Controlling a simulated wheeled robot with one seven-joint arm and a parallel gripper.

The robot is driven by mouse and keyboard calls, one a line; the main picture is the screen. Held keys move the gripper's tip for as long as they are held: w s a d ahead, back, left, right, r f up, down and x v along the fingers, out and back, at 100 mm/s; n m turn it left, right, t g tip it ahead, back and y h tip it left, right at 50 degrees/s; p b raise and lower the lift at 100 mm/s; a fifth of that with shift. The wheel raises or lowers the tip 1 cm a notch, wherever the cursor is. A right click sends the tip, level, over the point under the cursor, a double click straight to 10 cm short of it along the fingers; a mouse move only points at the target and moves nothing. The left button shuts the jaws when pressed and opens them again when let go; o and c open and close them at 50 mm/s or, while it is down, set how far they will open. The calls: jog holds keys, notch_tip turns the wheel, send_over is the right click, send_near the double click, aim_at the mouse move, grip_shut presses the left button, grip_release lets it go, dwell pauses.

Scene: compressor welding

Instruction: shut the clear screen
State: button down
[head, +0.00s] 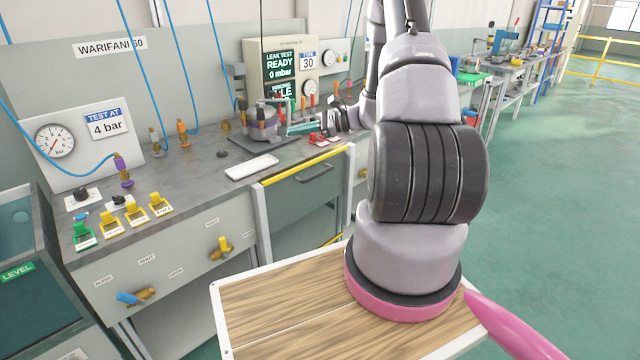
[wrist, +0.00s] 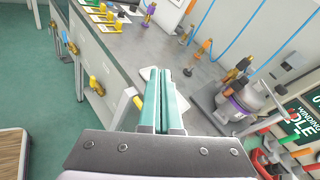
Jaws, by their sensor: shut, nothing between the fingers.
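In the head view a guard panel (head: 300,203) with a yellow top rail (head: 305,165) and a dark bar handle (head: 315,173) stands at the bench's front edge. It looks like the clear screen, in a low position, leaving the bench top above it open. My gripper (head: 290,130) reaches over the bench behind the rail, its teal fingers shut and empty. Its tips point left toward the grey compressor (head: 263,122); I cannot tell if they touch it. In the wrist view the shut fingers (wrist: 166,72) lie side by side, with the compressor (wrist: 240,103) to their right.
A white tray (head: 252,167) lies on the bench left of the rail. Valves and a gauge (head: 54,141) line the bench's left part. A leak test display (head: 281,66) stands behind the compressor. A wood-topped surface (head: 285,305) is in front; green floor is free at right.

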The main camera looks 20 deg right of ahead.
jog(key=s+d+f+m+t+h, duration=0.1)
jog(key=d+f+m+t+h, duration=0.45)
jog(key=f, duration=0.85)
jog(key=s+d+f+m+t+h, duration=0.1)
jog(key=d+f+m+t+h, duration=0.1)
jog(key=d+f+m, duration=0.85)
jog(key=w+a+f+n, duration=0.4)
jog(key=w+a, duration=0.2)
jog(key=w, duration=0.3)
jog(key=shift+s+d+r, duration=0.15)
jog(key=shift+d+r, duration=0.05)
jog(key=shift+r, duration=0.75)
jog(key=shift+s+d+r, duration=0.1)
jog(key=shift+d+r, duration=0.05)
jog(key=shift+r, duration=0.75)
notch_tip(320, 180, up, 26)
jog(key=shift+f, duration=0.1)
